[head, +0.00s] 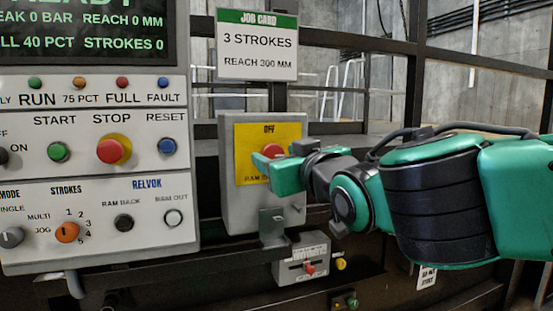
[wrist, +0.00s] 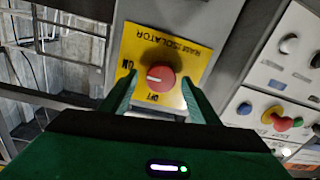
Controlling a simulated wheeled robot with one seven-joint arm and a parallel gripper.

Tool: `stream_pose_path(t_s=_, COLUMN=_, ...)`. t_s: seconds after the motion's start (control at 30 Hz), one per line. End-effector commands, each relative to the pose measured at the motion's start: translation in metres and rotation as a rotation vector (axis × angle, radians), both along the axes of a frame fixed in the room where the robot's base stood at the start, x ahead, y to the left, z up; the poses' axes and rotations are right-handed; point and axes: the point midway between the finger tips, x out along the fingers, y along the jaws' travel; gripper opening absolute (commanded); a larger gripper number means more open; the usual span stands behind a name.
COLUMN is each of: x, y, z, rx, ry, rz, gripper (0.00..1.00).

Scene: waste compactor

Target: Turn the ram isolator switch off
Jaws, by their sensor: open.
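The ram isolator switch is a red round knob (wrist: 161,78) on a yellow plate (wrist: 178,55), fixed to a grey box (head: 237,205). The knob also shows in the head view (head: 271,149), partly hidden by my gripper. In the wrist view the plate appears upside down, and the knob's white mark lies on its left side, roughly towards ON rather than OFF. My gripper (wrist: 159,84) is open in front of the plate, with one finger to each side of the knob. Gaps show between knob and fingers; I cannot tell whether the fingertips reach its depth.
A control panel (head: 99,180) with buttons and dials stands left of the isolator box. A job card (head: 257,44) hangs above it. A bracket (head: 272,226) and a small grey box with a red switch (head: 303,261) are below. Dark frame bars run behind.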

Motion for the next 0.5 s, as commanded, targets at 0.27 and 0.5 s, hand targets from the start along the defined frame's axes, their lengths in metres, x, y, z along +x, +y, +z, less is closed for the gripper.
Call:
stream_pose_path(t_s=0.27, x=0.0113, y=0.0037, z=-0.0002, rx=-0.001, ry=0.000, rz=-0.001, gripper=0.56)
stream_pose_path(t_s=0.5, x=0.0112, y=0.0036, z=0.0000, rx=-0.001, ry=0.000, rz=0.000, gripper=0.46)
